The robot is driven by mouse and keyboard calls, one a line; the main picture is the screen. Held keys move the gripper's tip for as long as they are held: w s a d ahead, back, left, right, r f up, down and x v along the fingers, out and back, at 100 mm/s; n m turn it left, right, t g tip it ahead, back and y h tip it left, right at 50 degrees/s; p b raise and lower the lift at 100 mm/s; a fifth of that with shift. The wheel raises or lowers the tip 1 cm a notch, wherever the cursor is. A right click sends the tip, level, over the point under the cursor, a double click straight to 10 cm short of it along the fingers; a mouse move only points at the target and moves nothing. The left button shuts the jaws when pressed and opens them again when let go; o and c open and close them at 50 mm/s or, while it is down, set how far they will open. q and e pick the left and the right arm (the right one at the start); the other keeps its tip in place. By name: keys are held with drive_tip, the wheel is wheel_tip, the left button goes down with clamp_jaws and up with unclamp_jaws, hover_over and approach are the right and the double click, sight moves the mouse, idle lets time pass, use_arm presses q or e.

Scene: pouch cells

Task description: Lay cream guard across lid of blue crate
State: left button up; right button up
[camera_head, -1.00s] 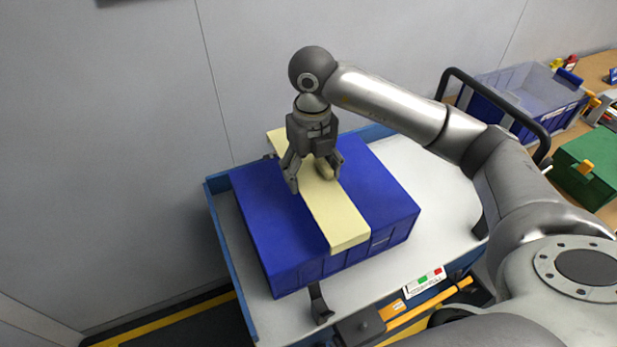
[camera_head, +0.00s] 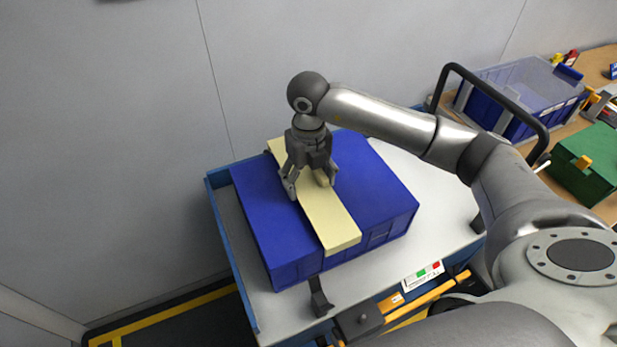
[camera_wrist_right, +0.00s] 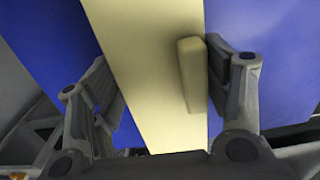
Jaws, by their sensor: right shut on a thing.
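The blue crate (camera_head: 257,215) stands on the cart with its blue lid upward. The cream guard (camera_head: 325,218) is a long flat strip with a raised grip block, which shows in the right wrist view (camera_wrist_right: 190,75). It spans the lid from the back edge to the front edge, its near end at the front edge. I cannot tell whether it touches the lid all along. My right gripper (camera_head: 309,187) points down over the guard's middle and is shut on it, with its fingers (camera_wrist_right: 160,75) on either side of the strip. My left gripper is not in view.
The cart (camera_head: 440,225) has a pale top with free room right of the crate, a blue rim and a black handle (camera_head: 500,95). A clear-lidded blue bin (camera_head: 520,95) and a green box (camera_head: 585,165) stand on a bench at the right. A grey wall rises behind.

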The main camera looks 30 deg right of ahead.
sight(308, 182)
drive_tip(key=shift+f, duration=0.2)
drive_tip(key=o, duration=1)
drive_tip(key=shift+r, duration=0.1)
drive_tip(key=shift+r+p, duration=0.6)
drive_tip(key=shift+r+b, duration=1.15)
drive_tip(key=shift+r, duration=4.8)
